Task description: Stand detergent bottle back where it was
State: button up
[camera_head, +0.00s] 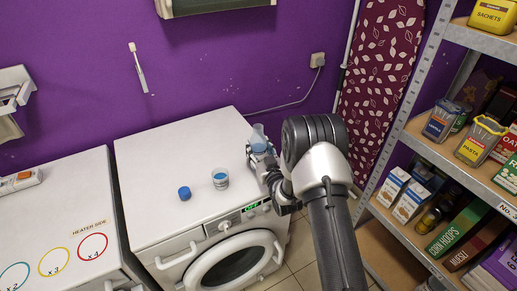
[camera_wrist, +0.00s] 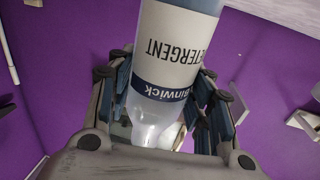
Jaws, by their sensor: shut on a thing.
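The detergent bottle (camera_wrist: 172,60) is clear with blue liquid and a white and navy label, upside down in the wrist view. My gripper (camera_wrist: 165,95) is shut on it, a finger on each side. In the head view the bottle (camera_head: 259,138) shows at the right side of the washing machine top (camera_head: 165,150), with my gripper (camera_head: 262,158) around its lower part. I cannot tell whether its base touches the top. A small cup of blue liquid (camera_head: 220,179) and a blue cap (camera_head: 184,193) stand on the machine, left of the bottle.
My arm reaches over the machine's front right corner. A stocked metal shelf (camera_head: 413,140) stands at the right, and a patterned ironing board (camera_head: 382,70) leans at the wall. The machine's back and left top are clear.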

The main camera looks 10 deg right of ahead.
jog(key=shift+f, duration=0.1)
jog(key=o, duration=0.9)
jog(key=shift+f, duration=0.15)
jog(key=o, duration=0.4)
jog(key=shift+r, duration=0.25)
